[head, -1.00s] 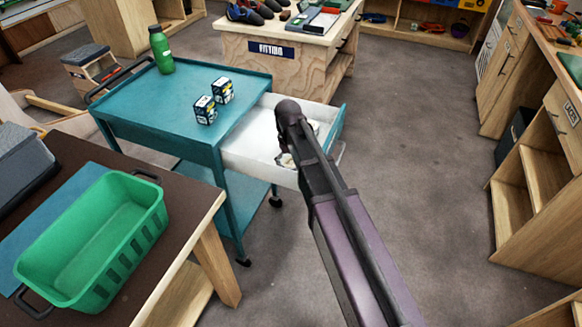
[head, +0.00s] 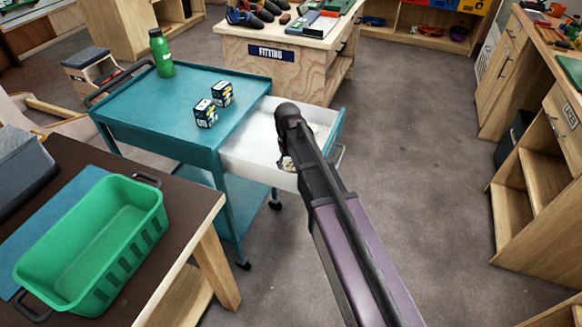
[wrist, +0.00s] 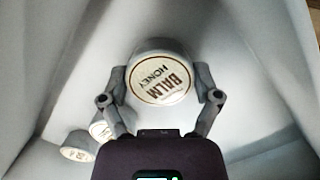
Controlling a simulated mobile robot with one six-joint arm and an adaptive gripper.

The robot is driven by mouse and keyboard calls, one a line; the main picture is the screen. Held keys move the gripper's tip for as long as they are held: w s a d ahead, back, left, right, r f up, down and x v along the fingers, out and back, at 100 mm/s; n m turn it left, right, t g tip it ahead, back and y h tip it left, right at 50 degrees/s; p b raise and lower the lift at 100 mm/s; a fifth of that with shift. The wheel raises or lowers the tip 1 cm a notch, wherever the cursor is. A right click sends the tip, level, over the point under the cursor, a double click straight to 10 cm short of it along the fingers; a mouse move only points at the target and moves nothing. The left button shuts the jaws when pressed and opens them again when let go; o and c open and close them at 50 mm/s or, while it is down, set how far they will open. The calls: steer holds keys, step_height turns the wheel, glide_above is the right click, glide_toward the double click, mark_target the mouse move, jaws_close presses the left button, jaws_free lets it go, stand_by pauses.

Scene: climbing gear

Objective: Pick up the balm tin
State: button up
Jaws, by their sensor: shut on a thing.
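The balm tin (wrist: 160,78) is a round tin with a cream lid marked "BALM HONEY". In the wrist view it sits between the two fingers of my gripper (wrist: 161,95), which are shut on its sides. The tin is over or inside the white drawer (wrist: 245,75); I cannot tell whether it touches the drawer floor. In the head view my arm reaches into the open drawer (head: 262,142) of the teal cart, and the arm hides my fingers and most of the tin.
Smaller round tins (wrist: 78,146) lie in the drawer at lower left in the wrist view. The teal cart (head: 150,105) carries two small boxes (head: 213,103) and a green bottle (head: 161,53). A green basket (head: 95,245) stands on the brown table. Floor right of the cart is clear.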

steer(key=shift+r, duration=0.2)
step_height(320, 180, up, 10)
steer(key=p, duration=1)
steer(key=shift+f, duration=0.2)
stand_by(0.3)
step_height(320, 180, up, 7)
steer(key=p, duration=0.7)
glide_above(290, 165)
steer(key=shift+f, duration=0.15)
steer(key=shift+s+d, duration=0.1)
steer(key=shift+s, duration=0.15)
